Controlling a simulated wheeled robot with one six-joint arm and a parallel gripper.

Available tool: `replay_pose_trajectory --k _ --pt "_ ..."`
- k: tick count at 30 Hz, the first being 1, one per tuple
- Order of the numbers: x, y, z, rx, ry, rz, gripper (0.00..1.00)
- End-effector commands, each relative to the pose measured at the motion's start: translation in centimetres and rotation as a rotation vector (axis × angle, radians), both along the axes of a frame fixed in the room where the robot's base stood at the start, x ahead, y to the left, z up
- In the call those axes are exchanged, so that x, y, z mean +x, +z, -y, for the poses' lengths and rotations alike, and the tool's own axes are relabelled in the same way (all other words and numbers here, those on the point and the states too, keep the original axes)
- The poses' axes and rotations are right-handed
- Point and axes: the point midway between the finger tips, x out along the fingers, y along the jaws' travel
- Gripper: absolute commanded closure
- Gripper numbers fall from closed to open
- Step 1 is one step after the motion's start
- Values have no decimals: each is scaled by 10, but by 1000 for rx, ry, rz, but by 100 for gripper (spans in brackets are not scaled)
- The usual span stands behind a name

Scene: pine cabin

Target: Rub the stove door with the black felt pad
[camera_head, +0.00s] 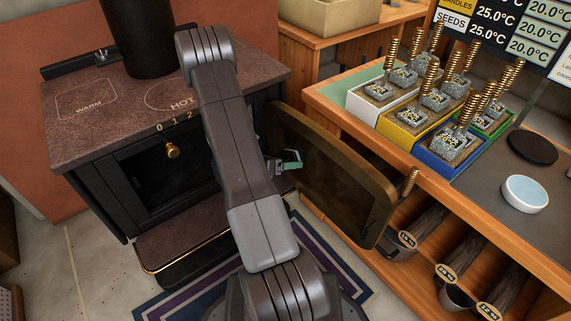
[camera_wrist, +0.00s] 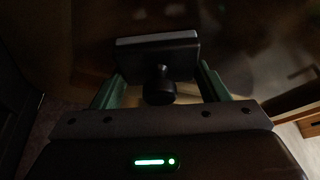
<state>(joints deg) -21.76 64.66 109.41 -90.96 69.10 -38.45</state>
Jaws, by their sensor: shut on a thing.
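The stove door (camera_head: 333,172) stands swung open on the right of the dark stove (camera_head: 158,160), its brown, smudged face toward the left. The same face fills much of the background in the wrist view (camera_wrist: 245,45). My gripper (camera_head: 289,161) is close in front of this face, mostly hidden behind my arm in the head view. In the wrist view its green fingers (camera_wrist: 160,88) are shut on the knob of the black felt pad (camera_wrist: 155,58), a dark rectangular block with a paler far edge. I cannot tell whether the pad touches the door.
Right of the door, a wooden counter (camera_head: 335,108) holds trays of spring-topped blocks, a black disc (camera_head: 532,147) and a pale round dish (camera_head: 525,194). A rug (camera_head: 335,262) covers the floor.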

Motion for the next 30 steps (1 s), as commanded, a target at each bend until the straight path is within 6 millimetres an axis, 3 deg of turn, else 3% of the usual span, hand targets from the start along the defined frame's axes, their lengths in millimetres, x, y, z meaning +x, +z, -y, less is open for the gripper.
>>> replay_pose_trajectory --k 5,21,30 --pt "0 0 2 0 0 0 54" --pt "-32 0 24 0 0 0 54" --pt "-23 1 22 0 1 3 54"
